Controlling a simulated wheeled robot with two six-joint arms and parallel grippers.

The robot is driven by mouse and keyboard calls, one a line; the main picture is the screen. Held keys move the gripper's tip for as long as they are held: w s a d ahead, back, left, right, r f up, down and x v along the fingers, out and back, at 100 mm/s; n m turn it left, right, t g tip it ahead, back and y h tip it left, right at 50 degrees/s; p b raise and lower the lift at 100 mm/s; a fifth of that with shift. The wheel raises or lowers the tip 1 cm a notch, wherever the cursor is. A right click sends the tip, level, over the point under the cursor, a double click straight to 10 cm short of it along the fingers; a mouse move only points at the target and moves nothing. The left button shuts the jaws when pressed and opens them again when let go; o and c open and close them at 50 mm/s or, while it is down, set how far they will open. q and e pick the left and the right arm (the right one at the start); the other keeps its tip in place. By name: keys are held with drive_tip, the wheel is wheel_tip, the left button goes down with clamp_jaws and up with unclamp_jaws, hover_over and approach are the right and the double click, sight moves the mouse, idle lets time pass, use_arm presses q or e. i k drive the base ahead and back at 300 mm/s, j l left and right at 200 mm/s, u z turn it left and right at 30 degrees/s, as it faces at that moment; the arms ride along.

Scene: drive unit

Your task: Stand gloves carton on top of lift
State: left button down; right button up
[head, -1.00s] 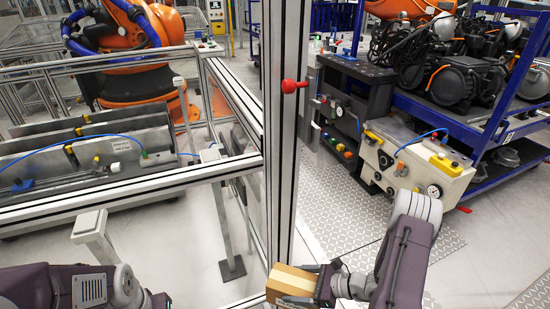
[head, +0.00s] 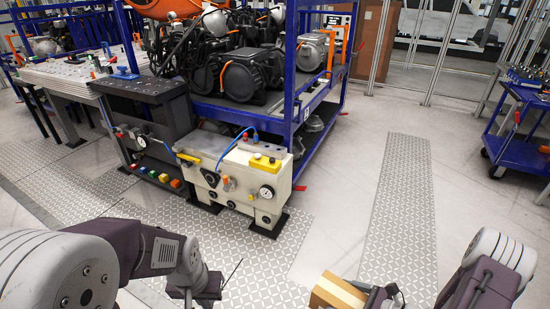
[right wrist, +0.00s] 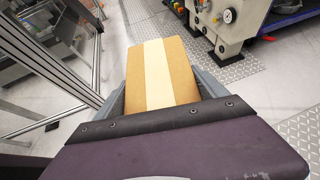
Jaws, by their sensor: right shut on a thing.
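The gloves carton (head: 337,291) is a brown cardboard box with a pale tape band. It shows at the bottom edge of the head view and fills the middle of the right wrist view (right wrist: 160,72). My right gripper (right wrist: 163,92) is shut on the carton, with a grey finger along each side. My left gripper (head: 208,288) hangs low in the head view, with no carton near it; its fingers are too unclear to read. I cannot tell for sure which thing is the lift; a cream machine (head: 236,180) with gauges and yellow parts stands ahead.
A dark grey bench unit (head: 150,108) adjoins the cream machine. Behind is a blue rack (head: 292,120) loaded with black motors. A blue cart (head: 520,140) stands at the right. Patterned floor plates (head: 400,190) and open floor lie between them.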

sight(207, 142)
drive_tip(key=i+l+u, duration=0.1)
drive_tip(key=i+u, duration=0.15)
drive_tip(key=i, duration=0.3)
drive_tip(key=i+l+u, duration=0.2)
drive_tip(key=i, duration=0.35)
drive_tip(key=i+j+u, duration=0.3)
drive_tip(key=i+u, duration=0.2)
drive_tip(key=i, duration=0.8)
drive_tip(key=i+l+u, duration=0.25)
drive_tip(key=i+u, duration=0.25)
drive_tip(key=i, duration=0.75)
